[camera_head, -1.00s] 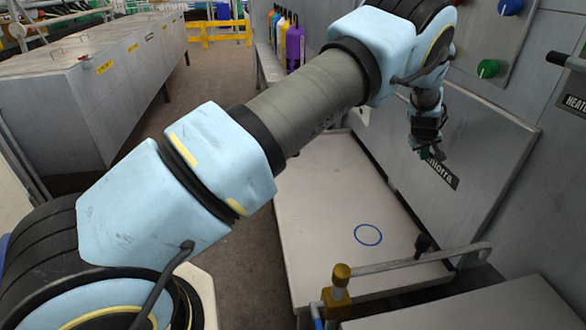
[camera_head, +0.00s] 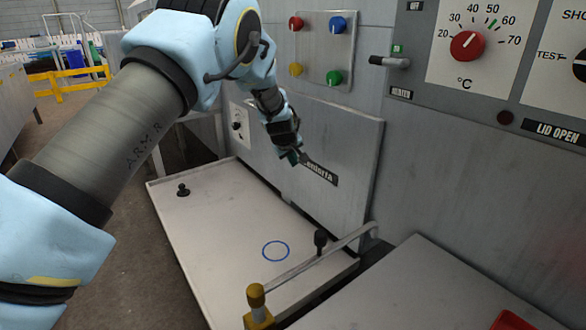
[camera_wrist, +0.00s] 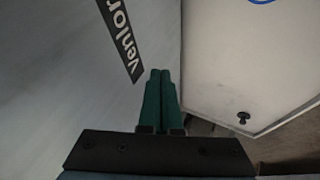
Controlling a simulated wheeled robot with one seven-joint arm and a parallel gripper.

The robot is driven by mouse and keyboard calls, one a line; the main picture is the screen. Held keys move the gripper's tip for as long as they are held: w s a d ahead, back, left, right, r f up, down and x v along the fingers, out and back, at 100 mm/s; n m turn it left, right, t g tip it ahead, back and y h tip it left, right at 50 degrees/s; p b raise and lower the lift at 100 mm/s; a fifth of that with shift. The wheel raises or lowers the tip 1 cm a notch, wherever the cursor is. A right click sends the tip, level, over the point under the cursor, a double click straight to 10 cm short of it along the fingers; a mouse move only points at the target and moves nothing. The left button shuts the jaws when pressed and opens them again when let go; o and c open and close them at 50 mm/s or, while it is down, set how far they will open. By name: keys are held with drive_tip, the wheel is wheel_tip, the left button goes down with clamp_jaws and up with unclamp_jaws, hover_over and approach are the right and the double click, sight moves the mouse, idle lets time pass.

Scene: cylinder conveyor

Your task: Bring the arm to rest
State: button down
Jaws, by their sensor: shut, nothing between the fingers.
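My gripper (camera_head: 294,158) hangs from my raised arm in front of the grey machine panel with the black name plate (camera_head: 320,172). It is above the far part of the white tray surface (camera_head: 215,232). In the wrist view, the green fingers of my gripper (camera_wrist: 160,76) lie together with nothing between them. The name plate (camera_wrist: 122,40) is just left of the fingertips there, and the white surface (camera_wrist: 240,70) is to the right.
A blue ring (camera_head: 275,251) is marked on the white surface. A black knob (camera_head: 183,190) stands at its far left. A rail with a yellow-brown post (camera_head: 257,300) crosses the near edge. Coloured buttons (camera_head: 316,48) and a temperature dial (camera_head: 467,45) are on the wall.

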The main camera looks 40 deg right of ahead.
drive_tip(key=b+v, duration=0.1)
drive_tip(key=v, duration=0.5)
drive_tip(key=shift+a, duration=0.2)
drive_tip(key=w+a+r+y, duration=0.1)
drive_tip(key=w+a, duration=0.2)
drive_tip(key=a, duration=0.8)
drive_tip(key=w+a+r+n+y, duration=0.15)
drive_tip(key=w+a, duration=0.25)
drive_tip(key=a, duration=0.7)
drive_tip(key=w+a+r+y, duration=0.1)
drive_tip(key=w+a, duration=0.2)
drive_tip(key=a, duration=0.8)
drive_tip(key=s+a+g+y, duration=0.1)
drive_tip(key=s+a, duration=0.6)
drive_tip(key=a, duration=0.7)
drive_tip(key=s+a+g+y+p, duration=0.1)
drive_tip(key=s+a, duration=0.7)
drive_tip(key=a, duration=0.6)
drive_tip(key=shift+s+r, duration=0.2)
drive_tip(key=shift+r, duration=0.25)
drive_tip(key=shift+a+y, duration=0.2)
drive_tip(key=shift+y, duration=0.05)
